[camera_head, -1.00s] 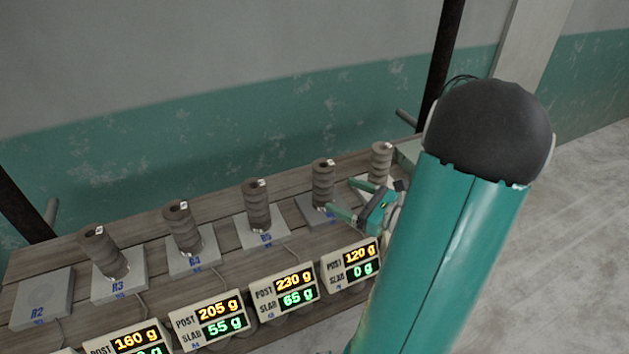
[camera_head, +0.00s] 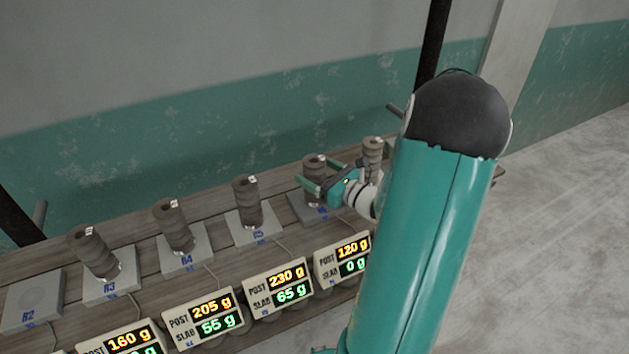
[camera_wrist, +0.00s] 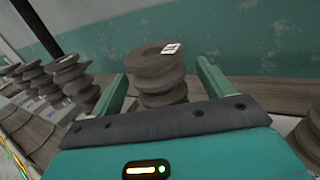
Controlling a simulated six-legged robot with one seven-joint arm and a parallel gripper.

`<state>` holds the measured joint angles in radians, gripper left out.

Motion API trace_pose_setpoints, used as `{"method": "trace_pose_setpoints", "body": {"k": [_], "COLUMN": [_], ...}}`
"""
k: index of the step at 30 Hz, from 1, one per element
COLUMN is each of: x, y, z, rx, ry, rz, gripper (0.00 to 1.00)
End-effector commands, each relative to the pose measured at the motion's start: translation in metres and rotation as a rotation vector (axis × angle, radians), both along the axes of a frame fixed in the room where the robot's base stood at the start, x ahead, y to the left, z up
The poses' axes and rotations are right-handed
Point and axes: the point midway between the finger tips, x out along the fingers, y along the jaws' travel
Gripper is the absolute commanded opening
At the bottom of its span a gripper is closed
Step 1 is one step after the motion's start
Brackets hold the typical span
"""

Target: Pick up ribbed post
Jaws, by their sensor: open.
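Several brown-grey ribbed posts stand upright on grey slabs along a wooden bench. One ribbed post (camera_head: 315,168) stands on the slab (camera_head: 297,208) left of the rightmost post, and my gripper (camera_head: 312,178) is at it. In the wrist view this ribbed post (camera_wrist: 160,72), with a small white tag on its top, stands between my two teal fingers (camera_wrist: 160,84). The fingers are open, one on each side, with a visible gap. My gripper hides the post's lower part.
Ribbed posts stand at the right (camera_head: 372,155) and on slabs R5 (camera_head: 246,203), R4 (camera_head: 176,226) and R3 (camera_head: 99,254). Slab R2 (camera_head: 32,302) is bare. Scale displays (camera_head: 342,258) line the bench front. A green and grey wall (camera_head: 180,130) stands behind.

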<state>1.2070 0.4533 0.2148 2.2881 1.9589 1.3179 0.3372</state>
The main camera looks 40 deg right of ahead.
Motion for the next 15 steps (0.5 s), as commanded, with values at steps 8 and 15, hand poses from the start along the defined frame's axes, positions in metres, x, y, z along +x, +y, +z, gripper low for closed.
{"method": "trace_pose_setpoints", "body": {"k": [8,15], "x": [0.029,0.028], "y": [0.003,0.003], "z": [-0.001,-0.001], "rx": [0.001,0.001], "ry": [0.0,0.0], "rz": [0.001,0.0], "gripper": [0.79,0.62]}}
